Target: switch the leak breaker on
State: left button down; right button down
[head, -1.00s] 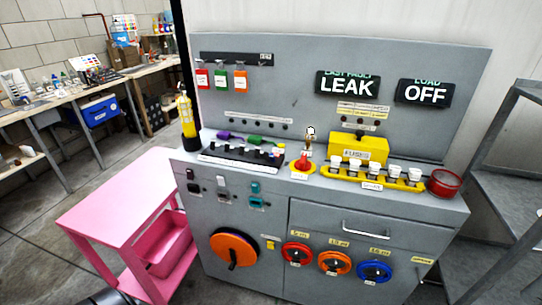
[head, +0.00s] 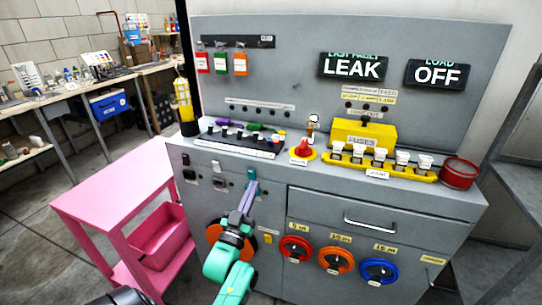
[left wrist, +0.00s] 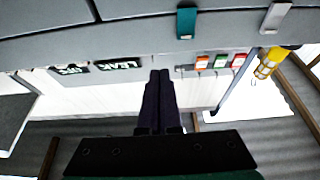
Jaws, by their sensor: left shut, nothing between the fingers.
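Three small breakers sit in a row on the grey cabinet's upper front: a dark one (head: 188,173), a pale one (head: 217,182) and a teal one (head: 251,174). Their labels are too small to read. My left gripper (head: 252,188) is shut and empty, its fingertips at or just below the teal breaker in the head view; contact cannot be told. In the left wrist view the fingertips (left wrist: 160,74) are apart in the picture from the teal lever (left wrist: 186,22), with a pale lever (left wrist: 275,16) farther right. My right gripper is not in view.
Displays on the back panel read LEAK (head: 352,67) and OFF (head: 437,74). My left arm partly covers an orange rotary dial (head: 214,236). A red button (head: 303,149) and yellow fuse box (head: 364,133) stand on the ledge. A pink cart (head: 128,182) stands at left.

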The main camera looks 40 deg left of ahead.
aim_at(269, 141)
pick_arm(q)
jog(key=shift+s+a+r, duration=0.15)
jog(key=shift+r, duration=0.3)
jog(key=p+x, duration=0.1)
jog(key=x, duration=1.3)
jog(key=shift+p, duration=0.4)
jog(key=shift+r, duration=0.1)
